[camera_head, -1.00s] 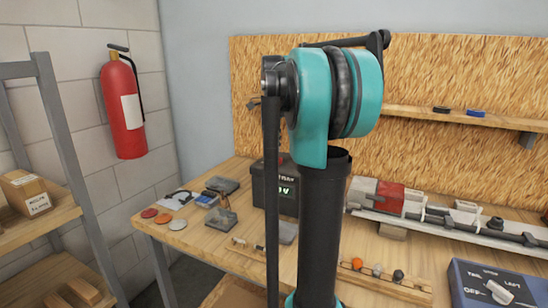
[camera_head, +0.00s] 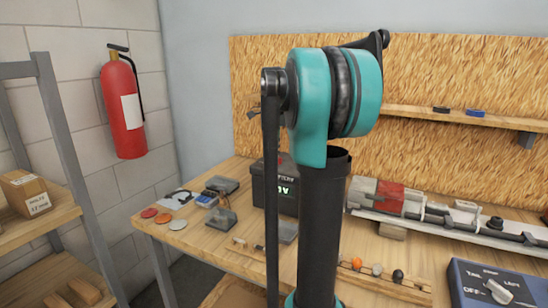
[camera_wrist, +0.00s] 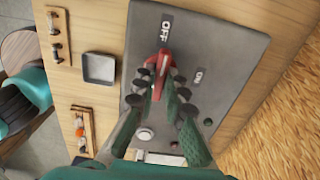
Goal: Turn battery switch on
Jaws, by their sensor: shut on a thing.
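The battery switch is a red lever (camera_wrist: 163,63) on a grey panel (camera_wrist: 225,45) in the wrist view. "OFF" is printed beyond its far end and "ON" to its right. The lever points up toward the OFF mark. My gripper (camera_wrist: 163,82) is shut on the lever, its dark fingertips on either side of it, hiding its near part. In the head view the dark battery box (camera_head: 288,205), with a lit green reading, stands on the bench, partly behind my arm. The gripper itself is hidden there.
The wooden workbench (camera_head: 215,250) carries small parts at left and a lathe-like machine (camera_head: 410,205) at right. A blue control box (camera_head: 480,275) stands at front right. A fibreboard wall (camera_wrist: 285,110) rises close beside the panel. A small grey tray (camera_wrist: 99,68) lies left of it.

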